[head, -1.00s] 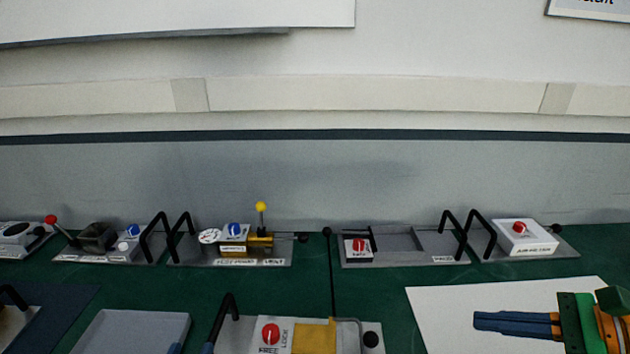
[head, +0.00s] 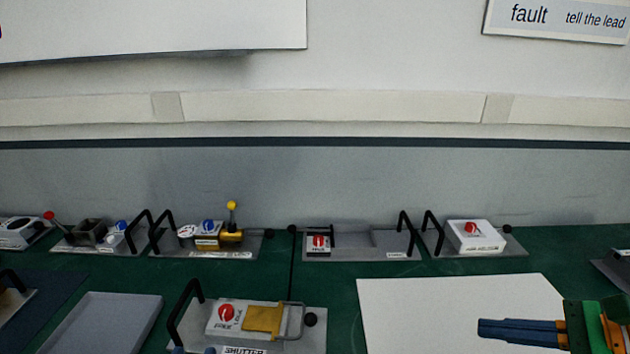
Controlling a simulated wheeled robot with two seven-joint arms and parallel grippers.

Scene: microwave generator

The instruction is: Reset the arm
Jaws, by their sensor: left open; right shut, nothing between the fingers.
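My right gripper (head: 481,328) is at the lower right, with its blue fingers together, pointing left over a white sheet (head: 430,295). Nothing shows between its fingers. Of my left gripper (head: 194,350), only two blue fingertips show at the bottom edge, apart from each other, at the front of the shutter unit (head: 316,335). The rest of that gripper is out of frame. The shutter unit has a red knob, a yellow plate and a black handle.
Several grey panels with knobs and black handles line the back of the green table, including a yellow-knobbed lever unit (head: 231,236) and a red-knobbed white box (head: 474,236). A grey tray (head: 105,322) lies at lower left. A wall sign (head: 560,18) reads "fault tell the lead".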

